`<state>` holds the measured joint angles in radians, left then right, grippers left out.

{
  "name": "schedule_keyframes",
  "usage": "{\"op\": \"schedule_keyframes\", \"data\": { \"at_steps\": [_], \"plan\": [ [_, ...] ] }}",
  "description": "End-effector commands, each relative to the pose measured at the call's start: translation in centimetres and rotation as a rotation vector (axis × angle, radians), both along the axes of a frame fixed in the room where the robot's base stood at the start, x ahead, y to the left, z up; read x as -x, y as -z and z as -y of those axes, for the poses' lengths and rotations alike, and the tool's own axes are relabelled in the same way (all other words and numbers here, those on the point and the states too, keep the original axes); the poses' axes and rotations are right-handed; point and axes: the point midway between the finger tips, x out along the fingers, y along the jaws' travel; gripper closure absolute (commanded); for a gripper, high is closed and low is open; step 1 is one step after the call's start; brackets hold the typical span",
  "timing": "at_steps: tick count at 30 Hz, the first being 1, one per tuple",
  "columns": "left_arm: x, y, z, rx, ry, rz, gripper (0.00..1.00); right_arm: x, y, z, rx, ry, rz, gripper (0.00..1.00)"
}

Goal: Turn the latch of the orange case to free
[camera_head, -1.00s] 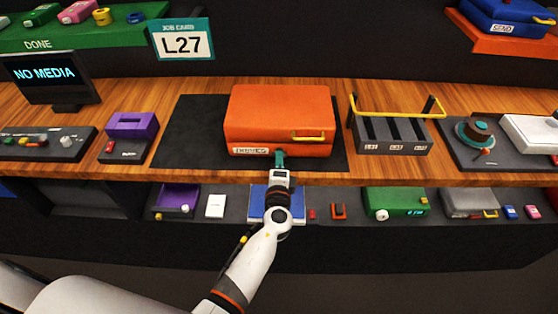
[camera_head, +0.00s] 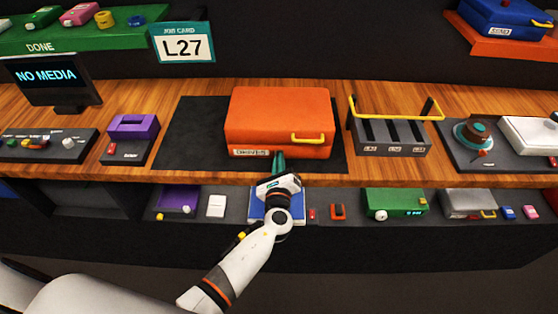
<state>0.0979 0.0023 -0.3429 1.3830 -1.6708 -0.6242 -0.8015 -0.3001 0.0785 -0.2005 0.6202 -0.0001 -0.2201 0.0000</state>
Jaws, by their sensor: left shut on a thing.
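The orange case (camera_head: 279,114) lies closed on a dark mat on the wooden bench. It has a yellow handle (camera_head: 308,138) on the right of its front and a white label reading "DRIVES" at its lower front left. My left gripper (camera_head: 278,156) is at the lower front edge of the case, just right of the label. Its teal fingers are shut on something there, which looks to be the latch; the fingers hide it. The gripper body is tilted. My right gripper is not in view.
A purple block (camera_head: 133,127) stands left of the dark mat (camera_head: 188,140). A grey slotted rack (camera_head: 388,135) with a yellow bar stands right of the case. A lower shelf in front holds several devices, including a green box (camera_head: 394,203).

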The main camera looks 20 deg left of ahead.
Motion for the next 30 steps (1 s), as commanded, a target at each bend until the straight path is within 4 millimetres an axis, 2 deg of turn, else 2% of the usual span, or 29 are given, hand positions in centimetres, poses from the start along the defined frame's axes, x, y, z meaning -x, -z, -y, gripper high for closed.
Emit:
{"op": "schedule_keyframes", "data": {
  "at_steps": [15,30],
  "plan": [
    [0.0,-0.1,0.0,-0.424,0.0,-0.124,1.0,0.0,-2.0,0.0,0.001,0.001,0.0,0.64],
    [0.1,0.1,0.0,-0.59,0.001,-0.173,1.0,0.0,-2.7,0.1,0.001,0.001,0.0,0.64]
  ]
}}
